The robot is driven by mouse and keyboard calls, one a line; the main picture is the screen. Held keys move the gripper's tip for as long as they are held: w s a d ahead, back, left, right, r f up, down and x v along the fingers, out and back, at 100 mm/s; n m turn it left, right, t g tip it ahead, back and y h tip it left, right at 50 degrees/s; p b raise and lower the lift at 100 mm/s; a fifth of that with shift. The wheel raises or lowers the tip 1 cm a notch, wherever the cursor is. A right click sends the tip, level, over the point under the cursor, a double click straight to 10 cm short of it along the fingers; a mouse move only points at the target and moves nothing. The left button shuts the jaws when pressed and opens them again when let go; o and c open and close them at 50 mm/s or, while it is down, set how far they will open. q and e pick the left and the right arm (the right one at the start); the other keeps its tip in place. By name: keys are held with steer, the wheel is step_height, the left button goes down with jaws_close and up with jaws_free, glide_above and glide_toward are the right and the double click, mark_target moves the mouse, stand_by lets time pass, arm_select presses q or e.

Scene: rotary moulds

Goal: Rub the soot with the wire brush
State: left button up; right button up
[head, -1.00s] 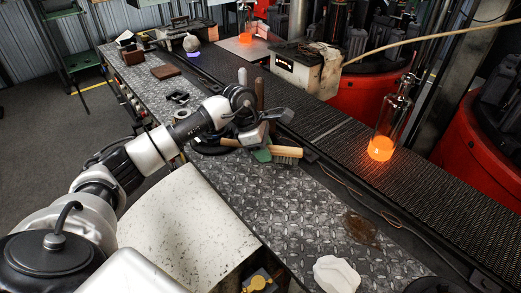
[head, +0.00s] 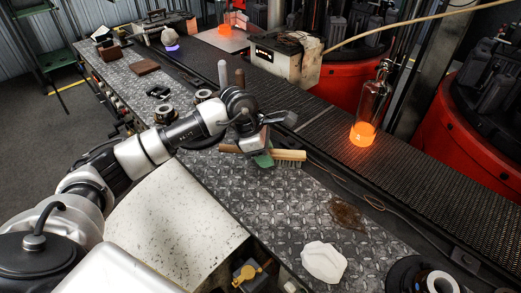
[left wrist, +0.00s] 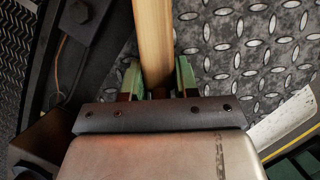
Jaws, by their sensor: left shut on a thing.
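The wire brush (head: 291,155) has a light wooden back with grey bristles under its right end. My left gripper (head: 264,159) is shut on it, with green fingertips on either side of the wood. In the left wrist view the wooden part (left wrist: 154,35) runs up from between the fingers (left wrist: 158,78); the bristles do not show there. The soot (head: 346,215) is a brown, ragged patch on the diamond-plate bench, to the right of and nearer than the brush. The brush is apart from the soot. My right gripper is not in view.
A white crumpled cloth (head: 324,262) lies in front of the soot. A black ring-shaped part (head: 425,275) is at the lower right. A glowing bottle (head: 366,118) stands on the dark conveyor (head: 440,165) behind. Bare bench plate lies between brush and soot.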

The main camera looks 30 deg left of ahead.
mark_target(281, 170)
arm_select(q)
steer(key=shift+s+d, duration=0.3)
steer(key=shift+d, duration=0.65)
steer(key=shift+s+d, duration=0.3)
steer(key=shift+d, duration=0.6)
steer(key=shift+r, duration=0.1)
steer(key=shift+r, duration=0.1)
steer(key=shift+a+r+p, duration=0.1)
steer(key=shift+r+p, duration=1.4)
steer(key=shift+r, duration=1.45)
step_height(281, 170, up, 3)
steer(key=shift+p, duration=0.6)
